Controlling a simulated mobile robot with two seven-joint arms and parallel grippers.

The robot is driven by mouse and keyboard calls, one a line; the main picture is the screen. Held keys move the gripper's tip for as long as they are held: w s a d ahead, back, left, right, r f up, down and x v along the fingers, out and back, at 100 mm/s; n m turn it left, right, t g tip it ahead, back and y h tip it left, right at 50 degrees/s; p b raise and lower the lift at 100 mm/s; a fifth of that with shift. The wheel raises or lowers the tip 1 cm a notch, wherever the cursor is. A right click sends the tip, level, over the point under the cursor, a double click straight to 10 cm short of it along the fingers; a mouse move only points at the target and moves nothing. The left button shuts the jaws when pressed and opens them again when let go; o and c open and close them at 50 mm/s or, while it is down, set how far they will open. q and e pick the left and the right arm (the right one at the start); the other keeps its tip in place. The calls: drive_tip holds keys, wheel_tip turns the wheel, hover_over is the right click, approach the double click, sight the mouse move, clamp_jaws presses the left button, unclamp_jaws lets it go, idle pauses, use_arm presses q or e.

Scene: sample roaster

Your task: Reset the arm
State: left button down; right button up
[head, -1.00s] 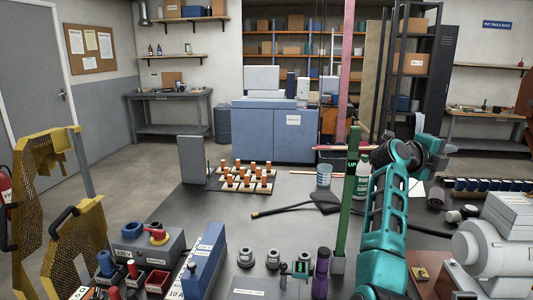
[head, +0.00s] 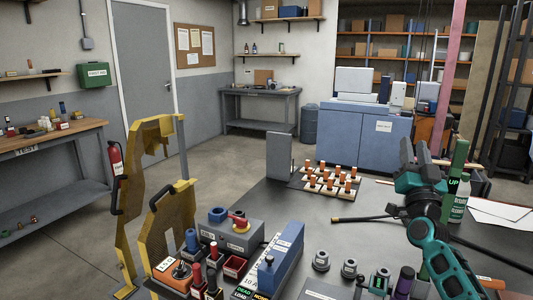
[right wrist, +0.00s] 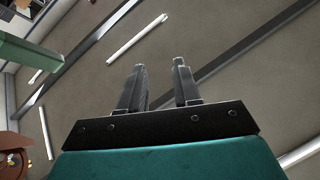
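My right arm (head: 443,262) is teal and black and rises at the right of the head view, over the dark worktable (head: 385,240). My left gripper is not in view.
Yellow mesh guards (head: 160,225) stand at the table's left. A control box (head: 228,238), a blue block (head: 280,258) and several orange-topped pegs on a board (head: 329,182) are on the table.

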drive_tip(key=w+a+f+n+g+y, duration=0.1)
drive_tip(key=w+f+n+g+y, duration=0.2)
drive_tip(key=f, duration=0.4)
drive_tip(key=w+a+f+n+g+y, duration=0.1)
drive_tip(key=f+n+g, duration=0.3)
drive_tip(key=f+n, duration=0.2)
drive_tip(key=s+a+f+g+y, duration=0.1)
drive_tip(key=s+a+f, duration=0.3)
drive_tip(key=s+f, duration=0.4)
drive_tip(key=s+a+f+g+y, duration=0.2)
drive_tip(key=s+a+f, duration=0.25)
drive_tip(key=f, duration=0.45)
drive_tip(key=s+a+f+g, duration=0.1)
drive_tip(key=s+a+f, duration=0.3)
drive_tip(key=s, duration=0.8)
drive_tip(key=s+a+f+g+y, duration=0.1)
drive_tip(key=s+a+f, duration=0.3)
drive_tip(key=s, duration=0.9)
wheel_tip(320, 180, down, 3)
drive_tip(key=shift+a+f+m+g, duration=0.15)
drive_tip(key=shift+m+g, duration=0.15)
drive_tip(key=shift+g, duration=0.5)
